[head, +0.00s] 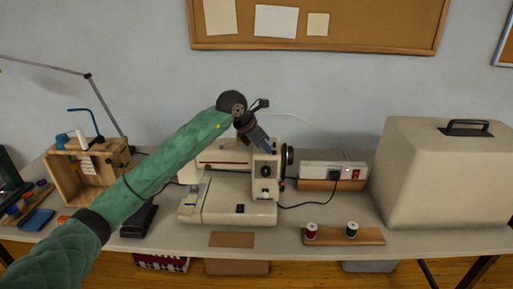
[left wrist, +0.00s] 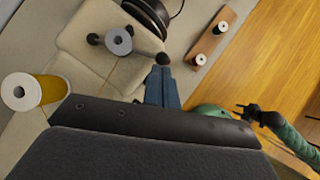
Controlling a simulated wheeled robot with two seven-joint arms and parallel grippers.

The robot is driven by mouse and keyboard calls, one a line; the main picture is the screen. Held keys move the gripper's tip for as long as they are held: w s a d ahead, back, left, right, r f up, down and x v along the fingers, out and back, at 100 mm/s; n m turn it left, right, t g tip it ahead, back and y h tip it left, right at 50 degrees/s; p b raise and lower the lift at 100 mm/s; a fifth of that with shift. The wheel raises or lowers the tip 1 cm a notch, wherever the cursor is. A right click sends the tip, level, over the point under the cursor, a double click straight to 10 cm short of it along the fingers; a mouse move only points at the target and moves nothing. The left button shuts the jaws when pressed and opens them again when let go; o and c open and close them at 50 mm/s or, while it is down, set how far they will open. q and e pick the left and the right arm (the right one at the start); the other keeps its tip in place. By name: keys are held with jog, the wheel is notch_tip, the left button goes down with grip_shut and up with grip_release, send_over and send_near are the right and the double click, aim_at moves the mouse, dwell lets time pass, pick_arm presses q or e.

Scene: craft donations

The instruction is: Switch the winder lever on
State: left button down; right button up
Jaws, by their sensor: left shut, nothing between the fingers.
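The cream sewing machine (head: 230,197) stands in the middle of the table. In the left wrist view, its top (left wrist: 85,62) carries a grey bobbin-like cylinder (left wrist: 120,41) and a thin dark lever (left wrist: 147,54) with a round black knob at its end. My left gripper (head: 266,149) is over the machine's right end. It is shut and empty. Its blue fingertips (left wrist: 161,72) lie right beside the knob in the left wrist view; I cannot tell whether they touch. In the head view the gripper hides the lever.
A yellow thread spool (left wrist: 50,89) stands on the machine, and the black handwheel (head: 289,155) is at its right side. A power strip (head: 325,171), a wooden rack (head: 375,236) with two spools and a large beige case (head: 435,180) stand to the right. A wooden box (head: 60,178) stands left.

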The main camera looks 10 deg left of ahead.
pick_arm(q)
jog(key=shift+a, duration=0.2)
pick_arm(e)
jog(key=shift+f, duration=0.15)
pick_arm(q)
jog(key=shift+a+b, duration=0.4)
jog(key=shift+a, duration=0.15)
pick_arm(e)
jog(key=shift+f, duration=0.3)
jog(key=shift+r, duration=0.1)
